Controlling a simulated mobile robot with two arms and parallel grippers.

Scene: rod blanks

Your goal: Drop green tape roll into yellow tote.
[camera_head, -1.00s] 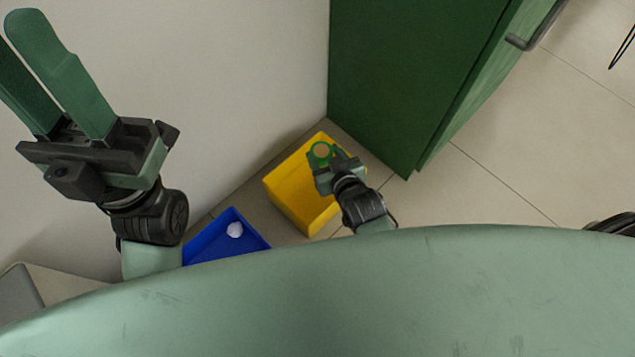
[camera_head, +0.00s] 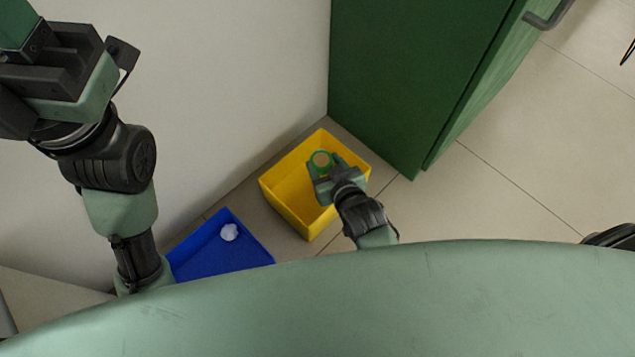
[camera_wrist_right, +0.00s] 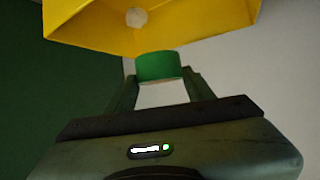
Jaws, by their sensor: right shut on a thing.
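The green tape roll (camera_head: 322,160) shows in the head view between the fingertips of my right gripper (camera_head: 325,166), over the yellow tote. In the right wrist view the roll (camera_wrist_right: 159,66) sits at the tips of my right gripper (camera_wrist_right: 160,78), which is shut on it. The yellow tote (camera_head: 291,205) stands open on the floor. In the right wrist view the tote (camera_wrist_right: 205,28) lies beyond the roll, with a small pale round thing (camera_wrist_right: 136,17) in it. My left arm is at the left of the head view; its fingertips are out of frame.
A blue tray (camera_head: 205,255) with a crumpled white piece (camera_head: 229,232) stands left of the tote. A green cabinet (camera_head: 415,80) stands close behind and right of the tote. A pale wall (camera_head: 200,90) is at the left.

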